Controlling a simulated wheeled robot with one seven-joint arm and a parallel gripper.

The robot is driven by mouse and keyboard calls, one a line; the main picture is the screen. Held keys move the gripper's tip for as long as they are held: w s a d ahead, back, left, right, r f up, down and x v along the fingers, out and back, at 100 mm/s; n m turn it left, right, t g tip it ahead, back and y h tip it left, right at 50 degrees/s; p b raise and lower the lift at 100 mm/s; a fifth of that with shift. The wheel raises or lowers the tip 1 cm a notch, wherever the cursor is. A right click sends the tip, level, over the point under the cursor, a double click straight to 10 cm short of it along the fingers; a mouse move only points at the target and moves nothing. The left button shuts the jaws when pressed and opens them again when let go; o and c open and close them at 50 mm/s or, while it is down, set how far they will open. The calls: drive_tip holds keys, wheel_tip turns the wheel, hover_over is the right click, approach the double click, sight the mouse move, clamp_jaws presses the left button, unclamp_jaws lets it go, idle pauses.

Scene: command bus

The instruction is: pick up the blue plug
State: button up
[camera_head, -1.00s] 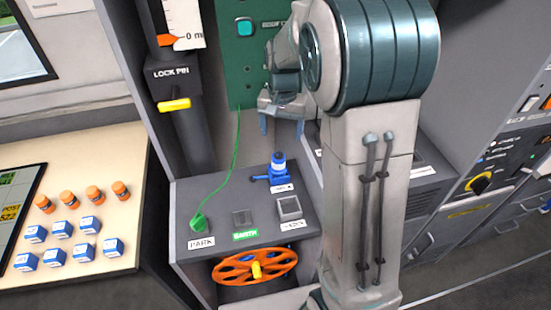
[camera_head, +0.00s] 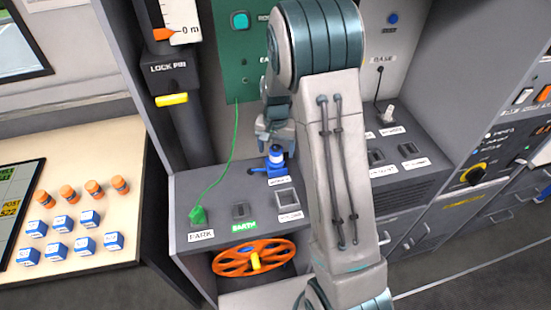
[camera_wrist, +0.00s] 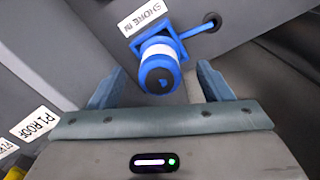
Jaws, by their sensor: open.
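The blue plug (camera_head: 276,156) has a white band around its middle and stands upright in a blue socket plate on the grey console. In the wrist view the blue plug (camera_wrist: 159,67) is seen from above, with a blue cable running to a dark hole at the right. My gripper (camera_head: 275,145) is just above and behind the plug in the head view. In the wrist view my gripper (camera_wrist: 160,88) is open, one finger on each side of the plug, with gaps on both sides. Whether the fingertips reach plug height is unclear.
A green plug (camera_head: 197,216) with a green cable stands at PARK on the console's left. Empty sockets (camera_head: 286,198) lie in front of the blue plug. An orange reel (camera_head: 254,257) sits below. A white plug (camera_head: 389,115) stands at the right. A green panel rises behind.

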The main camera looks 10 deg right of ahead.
drive_tip(key=shift+s+f, duration=0.1)
drive_tip(key=shift+f, duration=1.7)
drive_tip(key=c, duration=1.2)
drive_tip(key=shift+o, duration=0.2)
drive_tip(key=shift+r, duration=0.2)
